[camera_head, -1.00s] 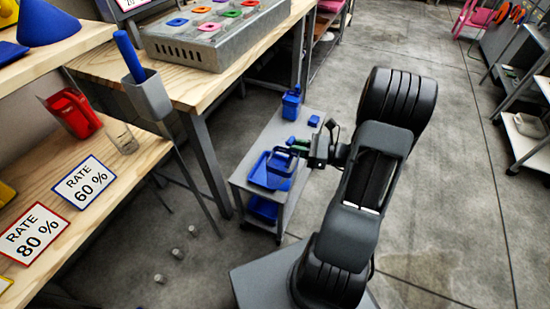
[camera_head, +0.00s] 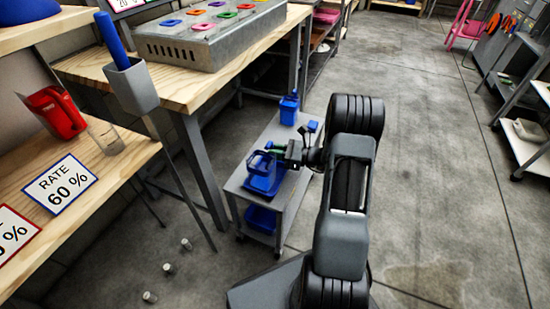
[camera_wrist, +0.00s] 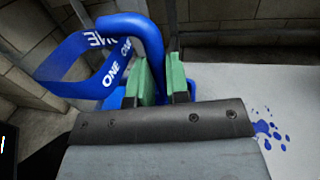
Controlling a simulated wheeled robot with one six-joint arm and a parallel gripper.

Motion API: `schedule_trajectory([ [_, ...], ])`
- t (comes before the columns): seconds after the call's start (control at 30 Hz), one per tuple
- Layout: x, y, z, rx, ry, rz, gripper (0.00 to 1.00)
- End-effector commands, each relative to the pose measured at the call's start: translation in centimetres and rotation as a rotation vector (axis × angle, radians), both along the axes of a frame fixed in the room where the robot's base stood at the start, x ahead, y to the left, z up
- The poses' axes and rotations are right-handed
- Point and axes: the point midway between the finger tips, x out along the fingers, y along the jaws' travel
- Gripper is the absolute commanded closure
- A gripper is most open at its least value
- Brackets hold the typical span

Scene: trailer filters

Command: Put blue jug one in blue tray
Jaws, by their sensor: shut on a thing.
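Blue jug one (camera_head: 261,162), with white "ONE" lettering, is in my gripper (camera_head: 281,149). In the wrist view the jug (camera_wrist: 90,62) is at the upper left, and my gripper (camera_wrist: 167,82) has its green-padded fingers closed on the jug's handle. The blue tray (camera_head: 264,190) is on top of the grey cart. In the head view the jug overlaps the tray's back left part. I cannot tell whether the jug touches the tray. The jug hides part of the tray.
The grey cart (camera_head: 286,212) also holds a blue container (camera_head: 289,108) at its far end and a blue bin (camera_head: 261,218) on its lower shelf. Blue spots (camera_wrist: 268,130) mark its top. Wooden benches (camera_head: 100,175) stand at left.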

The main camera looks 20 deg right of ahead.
Motion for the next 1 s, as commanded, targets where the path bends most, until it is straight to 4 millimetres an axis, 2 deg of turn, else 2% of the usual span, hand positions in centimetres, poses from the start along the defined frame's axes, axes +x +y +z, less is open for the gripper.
schedule_trajectory([
  [0.03,-0.02,-0.02,-1.38,0.001,0.002,0.000,1.00],
  [0.1,-0.02,-0.03,-1.89,0.001,0.001,0.000,1.00],
  [0.53,-0.04,-0.03,-2.13,0.000,0.000,0.000,1.00],
  [0.57,-0.04,-0.03,-2.02,-0.001,-0.001,0.000,0.81],
  [0.8,-0.04,-0.03,-1.99,-0.001,-0.001,0.000,0.59],
  [1.0,-0.04,-0.03,-1.98,-0.001,-0.001,0.000,0.59],
])
